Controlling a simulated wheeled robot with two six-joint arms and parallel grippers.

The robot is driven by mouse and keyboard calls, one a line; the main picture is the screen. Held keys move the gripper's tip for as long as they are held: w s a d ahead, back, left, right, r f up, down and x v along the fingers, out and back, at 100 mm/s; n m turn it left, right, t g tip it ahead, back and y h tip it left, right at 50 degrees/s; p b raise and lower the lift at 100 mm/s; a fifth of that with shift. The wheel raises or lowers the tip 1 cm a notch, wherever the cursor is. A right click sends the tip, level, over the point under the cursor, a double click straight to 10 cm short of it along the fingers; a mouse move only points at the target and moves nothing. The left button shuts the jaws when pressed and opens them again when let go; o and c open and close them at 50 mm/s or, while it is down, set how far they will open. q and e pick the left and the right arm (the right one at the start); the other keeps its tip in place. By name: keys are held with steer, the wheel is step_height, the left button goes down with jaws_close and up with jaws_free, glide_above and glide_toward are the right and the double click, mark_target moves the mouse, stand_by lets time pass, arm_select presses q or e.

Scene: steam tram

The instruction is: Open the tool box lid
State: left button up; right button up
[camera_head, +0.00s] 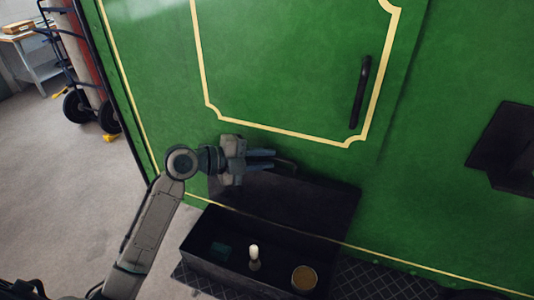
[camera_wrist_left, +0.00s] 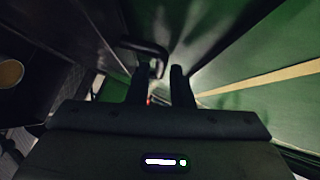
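The black tool box (camera_head: 202,262) stands open at the foot of the green wall. Its dark lid (camera_head: 310,203) is raised and leans back towards the wall. A dark bar handle on the lid (camera_head: 287,163) shows at its upper edge, and as a loop in the left wrist view (camera_wrist_left: 150,50). My left gripper (camera_head: 275,159) is at that upper edge, by the handle. In the left wrist view its fingers (camera_wrist_left: 160,78) are apart with a gap between them; the handle loop lies just past the left finger, and I see nothing clamped. My right gripper is out of view.
Inside the box are a white-topped upright thing (camera_head: 254,251), a round tin (camera_head: 304,278) and a small teal thing (camera_head: 220,250). A black vertical handle (camera_head: 360,92) is on the green wall. A dark bracket (camera_head: 508,150) juts out at right.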

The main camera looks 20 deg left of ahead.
arm_select(q)
steer(key=shift+w+d+f, duration=0.1)
steer(key=shift+w+d, duration=0.1)
steer(key=shift+d, duration=0.15)
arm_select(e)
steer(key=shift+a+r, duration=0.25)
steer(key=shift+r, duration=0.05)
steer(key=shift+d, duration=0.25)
arm_select(q)
jaws_close()
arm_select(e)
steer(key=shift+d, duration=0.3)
